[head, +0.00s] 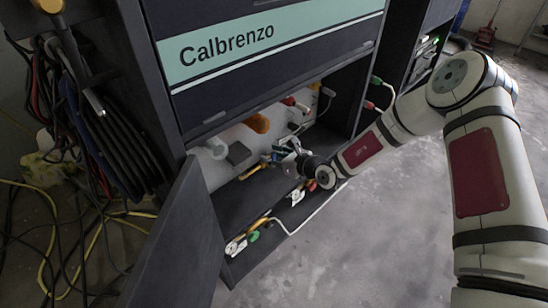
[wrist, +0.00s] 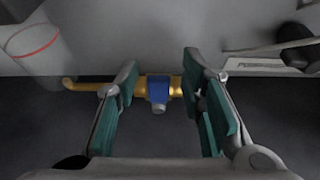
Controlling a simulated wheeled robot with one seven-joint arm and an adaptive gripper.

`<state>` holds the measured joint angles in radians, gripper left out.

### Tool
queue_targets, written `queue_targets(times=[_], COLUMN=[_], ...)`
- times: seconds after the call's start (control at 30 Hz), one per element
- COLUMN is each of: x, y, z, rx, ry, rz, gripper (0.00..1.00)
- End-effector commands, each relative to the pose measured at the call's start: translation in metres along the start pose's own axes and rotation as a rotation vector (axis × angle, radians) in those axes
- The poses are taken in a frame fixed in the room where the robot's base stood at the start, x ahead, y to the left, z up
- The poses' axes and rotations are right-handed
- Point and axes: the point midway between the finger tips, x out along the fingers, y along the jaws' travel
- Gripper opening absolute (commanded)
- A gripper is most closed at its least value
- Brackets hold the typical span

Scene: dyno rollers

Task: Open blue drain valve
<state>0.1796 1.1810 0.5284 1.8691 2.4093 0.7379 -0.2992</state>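The blue drain valve (wrist: 158,88) is a small blue block on a horizontal brass pipe (wrist: 86,87), with a grey stub below it. The brass pipe also shows inside the low cabinet in the head view (head: 250,171). My gripper (wrist: 160,72) is open, with its green-padded fingers on either side of the valve in the picture. A gap shows between each finger and the blue block, and I cannot tell how far the valve is from the fingertips. In the head view my gripper (head: 284,155) reaches into the cabinet and partly hides the valve area.
The cabinet's dark door (head: 178,245) hangs open at the left. Orange (head: 257,123) and red fittings sit on the light back wall. Yellow cables (head: 60,220) lie on the floor at left.

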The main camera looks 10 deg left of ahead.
Motion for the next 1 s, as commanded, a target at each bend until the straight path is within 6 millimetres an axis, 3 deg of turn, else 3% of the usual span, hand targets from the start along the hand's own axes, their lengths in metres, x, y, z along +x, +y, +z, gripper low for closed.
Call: queue_targets(times=[0.1, 0.27, 0.67, 1.0], x=[0.0, 0.0, -0.001, -0.001], y=[0.0, 0.0, -0.004, -0.017], z=[0.0, 0.0, -0.001, -0.003], rx=[0.0, 0.0, 0.037, 0.241], ry=[0.0, 0.0, 0.001, 0.0], rz=[0.0, 0.0, 0.012, 0.095], gripper=[0.34, 0.0, 0.0, 0.0])
